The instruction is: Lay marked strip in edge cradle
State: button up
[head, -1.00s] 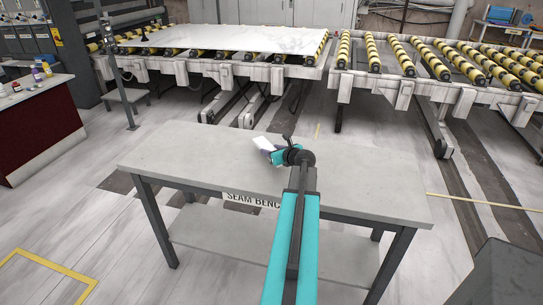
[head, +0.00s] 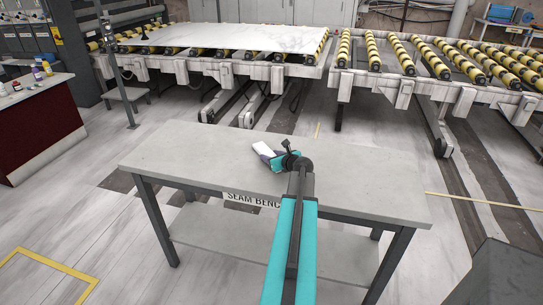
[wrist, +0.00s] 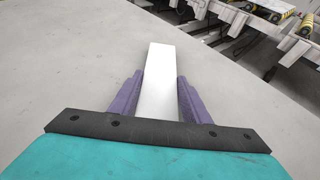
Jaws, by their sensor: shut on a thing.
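A plain white strip (wrist: 160,75) is held lengthwise between the two purple fingers of my gripper (wrist: 158,96) in the wrist view. Its far end sticks out past the fingertips over the grey bench top. In the head view the white strip (head: 262,148) shows at the tip of my gripper (head: 267,154), above the bench. I cannot tell whether the strip touches the bench. No mark is visible on the face I see. I see no edge cradle in either view.
The grey bench (head: 200,158), labelled SEAM BENCH, is otherwise bare on top. Behind it stands a roller conveyor (head: 430,65) with yellow and black rollers, carrying a white stone slab (head: 225,37). A dark red counter (head: 40,125) with bottles is at the left.

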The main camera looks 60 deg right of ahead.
jog(key=shift+f, duration=0.1)
dwell(0.3)
jog(key=o, duration=1.4)
jog(key=shift+b+v, duration=1.1)
jog(key=shift+v, duration=5)
jog(key=shift+w, duration=0.1)
